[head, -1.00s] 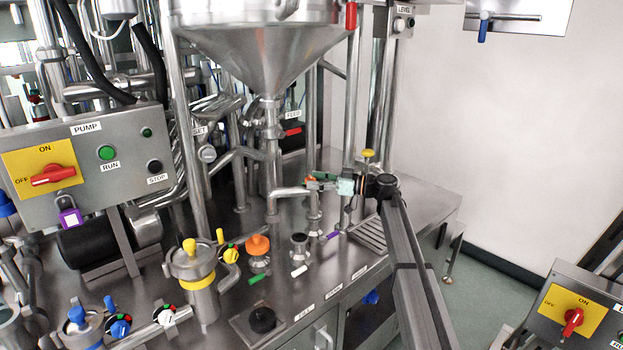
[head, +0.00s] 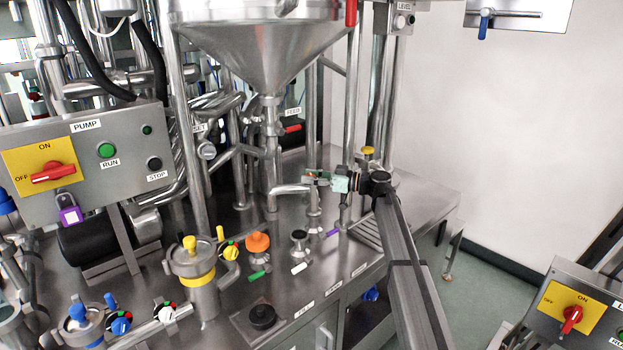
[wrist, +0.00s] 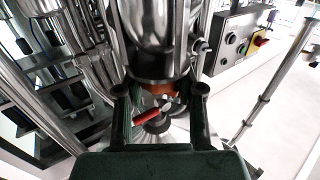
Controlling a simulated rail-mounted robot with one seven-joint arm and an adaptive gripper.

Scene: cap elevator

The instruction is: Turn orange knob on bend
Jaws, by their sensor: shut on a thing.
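A small orange knob (wrist: 160,91) is between my fingers in the wrist view, against the end of a steel pipe bend. In the head view the bend (head: 294,189) runs out sideways below the hopper and turns down at its right end. My gripper (head: 317,177) is at the top of that bend, coming in from the right. In the wrist view my gripper (wrist: 161,95) has a dark green finger on each side of the knob and is shut on it. The fingers hide much of the knob in the head view.
A larger orange knob (head: 257,242) stands on a separate fitting on the steel deck. A black-topped fitting (head: 299,237) stands nearer my gripper. A red handle (wrist: 145,116) lies just beyond the knob in the wrist view. The steel hopper (head: 262,50) hangs above.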

